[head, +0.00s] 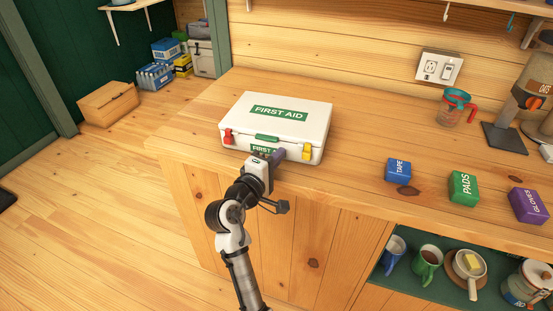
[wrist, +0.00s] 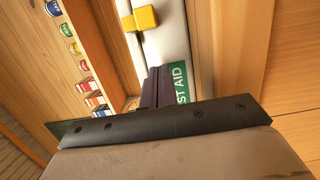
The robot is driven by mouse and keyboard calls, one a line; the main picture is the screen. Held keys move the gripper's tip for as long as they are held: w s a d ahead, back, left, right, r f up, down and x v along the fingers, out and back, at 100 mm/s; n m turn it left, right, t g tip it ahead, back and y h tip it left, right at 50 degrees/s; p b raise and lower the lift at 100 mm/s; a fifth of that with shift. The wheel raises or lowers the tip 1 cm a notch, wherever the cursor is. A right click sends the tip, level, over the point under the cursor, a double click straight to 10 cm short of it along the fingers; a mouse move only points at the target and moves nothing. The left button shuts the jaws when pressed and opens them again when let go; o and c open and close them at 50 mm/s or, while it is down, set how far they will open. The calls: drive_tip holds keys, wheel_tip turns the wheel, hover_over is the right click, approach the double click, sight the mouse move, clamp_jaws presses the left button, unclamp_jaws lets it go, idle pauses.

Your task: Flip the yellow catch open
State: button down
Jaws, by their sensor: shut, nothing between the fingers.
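The white first aid box (head: 290,120) sits closed on the wooden counter, with a green handle (head: 267,138) at its front. The yellow catch (head: 307,152) is at the right of its front face; in the wrist view the catch (wrist: 146,18) shows near the top. A red catch (head: 228,136) is at the left of the front. My gripper (head: 277,157) is in front of the box, left of the yellow catch and apart from it. Its dark fingers (wrist: 157,86) are shut and empty, beside the green label (wrist: 181,83). Whether they touch the box is unclear.
On the counter (head: 350,130) to the right are a blue tape box (head: 398,170), a green pads box (head: 463,187) and a purple gloves box (head: 527,205). Mugs (head: 428,263) stand on a shelf below. The counter just right of the first aid box is clear.

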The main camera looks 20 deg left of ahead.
drive_tip(key=b+v, duration=0.2)
drive_tip(key=v, duration=0.8)
